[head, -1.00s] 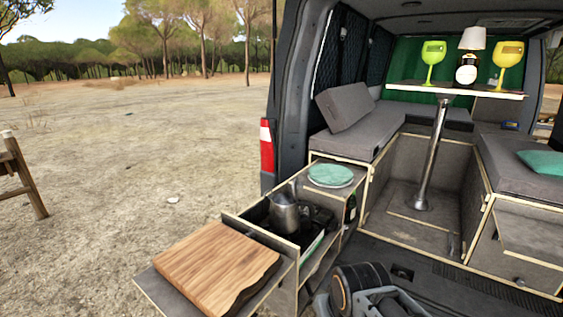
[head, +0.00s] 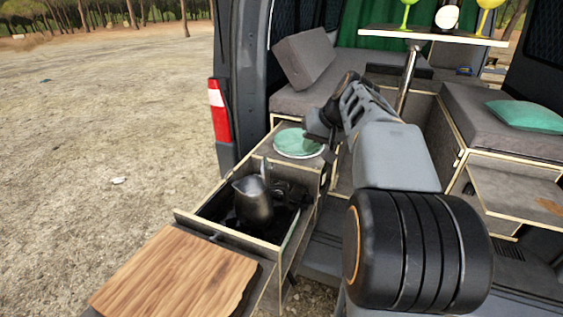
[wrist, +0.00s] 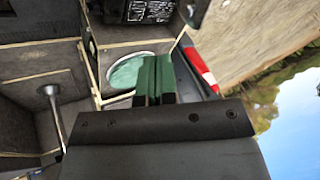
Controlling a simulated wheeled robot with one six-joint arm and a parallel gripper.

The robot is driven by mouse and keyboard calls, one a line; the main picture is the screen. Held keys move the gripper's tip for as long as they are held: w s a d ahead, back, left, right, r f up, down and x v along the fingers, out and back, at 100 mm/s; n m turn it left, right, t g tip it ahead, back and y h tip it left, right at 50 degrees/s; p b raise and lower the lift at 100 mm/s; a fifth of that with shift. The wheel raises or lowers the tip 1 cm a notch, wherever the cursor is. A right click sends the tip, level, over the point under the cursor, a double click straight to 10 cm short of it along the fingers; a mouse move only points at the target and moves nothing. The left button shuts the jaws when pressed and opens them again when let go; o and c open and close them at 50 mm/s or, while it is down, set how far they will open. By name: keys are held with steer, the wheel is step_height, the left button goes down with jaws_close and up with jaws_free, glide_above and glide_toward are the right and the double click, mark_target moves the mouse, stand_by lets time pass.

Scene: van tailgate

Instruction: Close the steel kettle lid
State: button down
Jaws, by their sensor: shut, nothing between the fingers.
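The steel kettle (head: 253,203) stands upright in the open drawer compartment, on what looks like a dark stove. A thin upright piece (head: 264,169) rises at its back rim; it may be the raised lid seen edge-on, but I cannot tell for sure. My gripper (head: 314,132) is above and beside the green plate, up and to the right of the kettle, apart from it. In the wrist view my gripper's green fingers (wrist: 154,78) are together and empty. I cannot make out the kettle in the wrist view.
A green plate (head: 298,142) lies on the counter behind the kettle; it also shows in the wrist view (wrist: 136,68). A wooden board (head: 175,275) lies in front. Drawer walls (head: 228,232) surround the kettle. A table with glasses (head: 432,36) stands behind. Space above the kettle is clear.

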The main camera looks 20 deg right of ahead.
steer(key=shift+w+a+f+p, duration=0.3)
steer(key=shift+w+a+f, duration=0.55)
steer(key=shift+w+f, duration=0.4)
steer(key=shift+w+a+f+p, duration=0.25)
steer(key=shift+w+a+f, duration=0.7)
steer(key=shift+f, duration=0.6)
steer(key=shift+w+a+f+p, duration=0.3)
steer(key=shift+w+a+f, duration=0.5)
steer(key=shift+w+f, duration=0.45)
steer(key=shift+s+f, duration=0.15)
steer(key=shift+f, duration=0.05)
steer(key=shift+r, duration=0.1)
